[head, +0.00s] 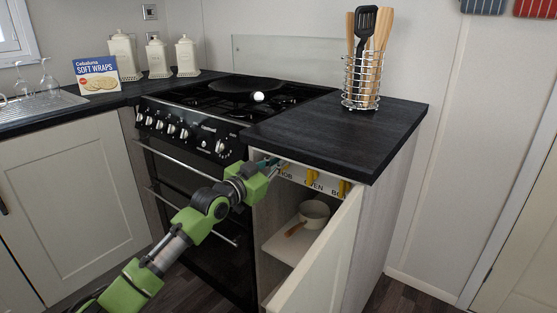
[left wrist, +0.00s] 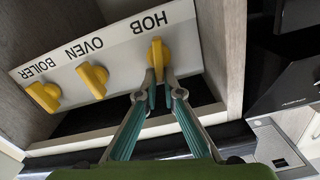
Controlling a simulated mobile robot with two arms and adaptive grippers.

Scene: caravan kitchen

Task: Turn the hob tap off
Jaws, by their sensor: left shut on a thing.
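The yellow hob tap (left wrist: 159,54) sits on a white panel (left wrist: 123,58) labelled HOB, OVEN and BOILER inside the open cupboard under the worktop. My left gripper (left wrist: 158,92) has its fingers closed on the lower end of this tap. In the left wrist view the hob tap's handle points nearly straight down, while the oven tap (left wrist: 93,80) and boiler tap (left wrist: 44,96) slant. In the head view my left gripper (head: 270,164) reaches into the cupboard top and mostly hides the hob tap. My right gripper is not in view.
The open cupboard door (head: 322,258) stands in front, right of my left arm. A pot (head: 314,212) is on the shelf below the panel. The cooker (head: 190,132) is left of the cupboard. The worktop (head: 335,135) above carries a utensil holder (head: 362,82).

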